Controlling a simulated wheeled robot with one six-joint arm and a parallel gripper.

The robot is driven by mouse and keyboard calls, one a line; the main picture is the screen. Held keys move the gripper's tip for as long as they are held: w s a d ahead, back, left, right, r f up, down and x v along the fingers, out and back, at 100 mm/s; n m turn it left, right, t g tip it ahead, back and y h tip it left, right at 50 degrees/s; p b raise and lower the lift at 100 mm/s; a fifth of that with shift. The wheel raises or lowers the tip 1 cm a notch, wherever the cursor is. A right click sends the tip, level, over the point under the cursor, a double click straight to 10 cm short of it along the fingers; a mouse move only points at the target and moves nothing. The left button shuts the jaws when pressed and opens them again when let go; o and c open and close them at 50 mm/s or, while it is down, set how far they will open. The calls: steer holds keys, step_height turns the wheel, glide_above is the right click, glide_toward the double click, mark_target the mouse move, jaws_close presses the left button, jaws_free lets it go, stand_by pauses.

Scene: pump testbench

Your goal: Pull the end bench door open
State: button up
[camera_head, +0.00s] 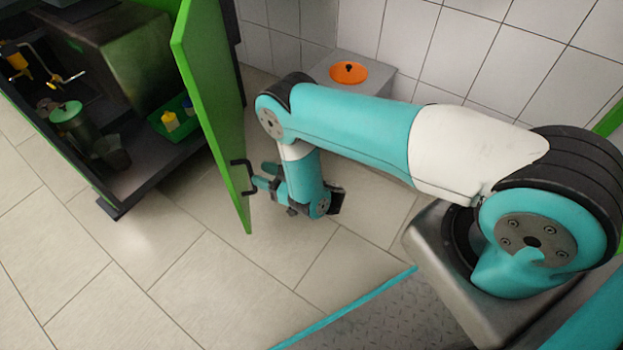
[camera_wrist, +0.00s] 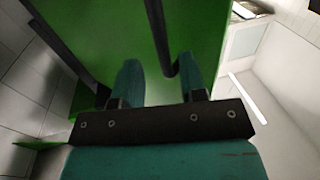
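The green bench door (camera_head: 211,95) stands swung out from the bench, with the inside of the cabinet visible. Its black bar handle (camera_head: 250,166) is on the door's face, near the free edge. My gripper (camera_head: 261,177) is right at the handle, on the side away from the cabinet. In the wrist view, my gripper (camera_wrist: 160,70) has its two teal fingers spread apart. The black handle (camera_wrist: 160,40) runs between them, close to the right finger; a gap shows to the left finger. Whether the right finger touches the handle cannot be told.
The open bench (camera_head: 130,185) holds a jar with a green lid (camera_head: 66,112), a dark cup (camera_head: 112,152) and a green tray (camera_head: 160,121) with small bottles. A grey box with an orange top (camera_head: 348,72) stands by the tiled wall. The floor before the door is clear.

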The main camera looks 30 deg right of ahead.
steer(key=p+v, duration=1.3)
steer(key=p, duration=0.5)
steer(key=shift+s, duration=0.25)
steer(key=shift+r, duration=0.1)
